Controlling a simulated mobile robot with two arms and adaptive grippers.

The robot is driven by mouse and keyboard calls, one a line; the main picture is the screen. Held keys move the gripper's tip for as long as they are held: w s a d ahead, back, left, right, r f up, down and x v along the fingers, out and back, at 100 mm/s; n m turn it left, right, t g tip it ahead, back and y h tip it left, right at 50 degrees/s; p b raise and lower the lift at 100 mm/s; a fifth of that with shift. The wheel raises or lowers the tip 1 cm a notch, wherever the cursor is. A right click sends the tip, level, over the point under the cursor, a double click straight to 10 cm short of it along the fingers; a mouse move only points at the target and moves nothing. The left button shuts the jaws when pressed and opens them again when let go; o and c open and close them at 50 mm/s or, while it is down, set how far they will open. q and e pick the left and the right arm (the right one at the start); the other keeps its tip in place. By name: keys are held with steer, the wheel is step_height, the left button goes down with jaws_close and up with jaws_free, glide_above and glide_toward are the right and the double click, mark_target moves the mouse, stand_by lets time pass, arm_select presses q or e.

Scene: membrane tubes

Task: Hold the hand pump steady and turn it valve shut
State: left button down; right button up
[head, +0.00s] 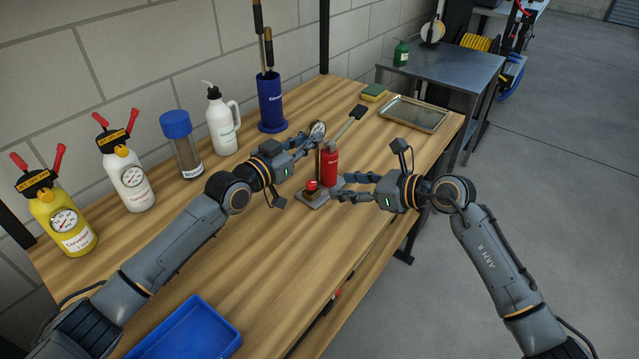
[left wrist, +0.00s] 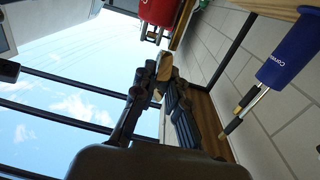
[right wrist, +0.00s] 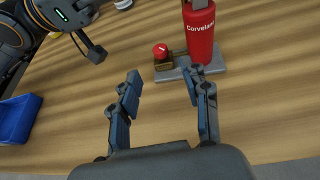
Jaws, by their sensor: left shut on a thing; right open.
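The hand pump has a red cylinder (head: 330,168) on a grey base plate (head: 311,199). It stands upright on the wooden bench, with a lever with a black grip (head: 358,111) and a round gauge (head: 317,130) at its top. Its red valve knob (head: 311,185) sits low on the base, and also shows in the right wrist view (right wrist: 160,49). My left gripper (head: 312,141) is shut on the upper part of the pump by the gauge; the fingers partly hide the grip. My right gripper (right wrist: 162,85) is open and empty, short of the knob, which shows between its fingertips.
A blue tray (head: 190,330) lies at the front left. Bottles, a yellow pump sprayer (head: 65,222) and a blue holder (head: 271,103) line the wall side. A metal tray (head: 415,114) and sponge (head: 374,92) lie at the far end. The bench's right edge runs under my right arm.

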mark_target(314, 184)
steer(key=x, duration=0.8)
steer(key=shift+c, duration=0.2)
jaws_close()
